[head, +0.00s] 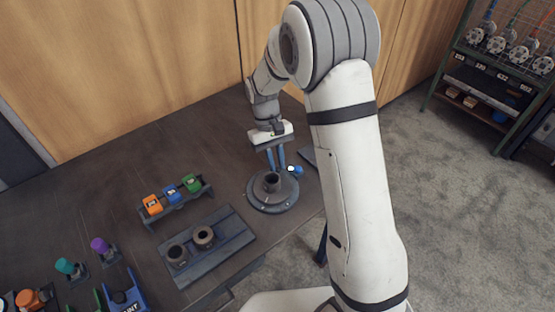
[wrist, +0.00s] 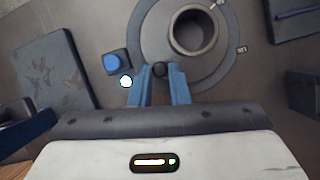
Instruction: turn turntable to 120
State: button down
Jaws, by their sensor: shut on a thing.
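In the wrist view the turntable (wrist: 152,35) fills the top middle and the pipe (wrist: 193,33) shows as an open ring. My gripper (head: 277,165) points down at the turntable's far edge. In the wrist view my blue-fingered gripper (wrist: 160,76) is shut on a small black knob (wrist: 160,68) at the rim. Small pale marks lie on the rim; their numbers cannot be read.
A blue button (wrist: 112,62) and a lit white lamp (wrist: 126,81) sit close beside my fingers. Left of the turntable stand a rack (head: 178,205) with orange, blue and green items and a grey tray (head: 232,248) with two dark rings. A shelf (head: 490,82) stands far right.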

aim_at(287, 186)
jog(key=shift+s+d+r+m+y, duration=0.1)
jog(key=shift+d+m+y, duration=0.25)
jog(key=shift+m, duration=0.35)
jog(key=shift+s+d+m+y, duration=0.1)
jog(key=shift+d+m+y, duration=0.2)
jog(key=shift+m, duration=0.4)
jog(key=shift+s+d+m+y, duration=0.2)
jog(key=shift+d+m+y, duration=0.1)
jog(key=shift+m, duration=0.45)
jog(key=shift+s+d+m+y, duration=0.15)
jog(key=shift+d+m+y, duration=0.1)
jog(key=shift+m, duration=0.5)
jog(key=shift+s+d+m+y, duration=0.25)
jog(key=shift+s+m+y, duration=0.1)
jog(key=shift+m, duration=0.45)
jog(key=shift+s+d+m+y, duration=0.2)
jog(key=shift+s+m+y, duration=0.1)
jog(key=shift+m, duration=0.5)
jog(key=shift+s+d+m+t+y+b, duration=0.1)
jog(key=shift+s+m+t+y+b, duration=0.15)
jog(key=shift+m, duration=0.45)
jog(key=shift+s+d+m+t+y+b, duration=0.1)
jog(key=shift+s+m+t+y, duration=0.2)
jog(key=shift+m, duration=0.4)
jog(key=shift+s+m, duration=0.2)
jog(key=shift+m, duration=0.1)
jog(key=c, duration=1.4)
grip_release()
jog(key=shift+o, duration=0.2)
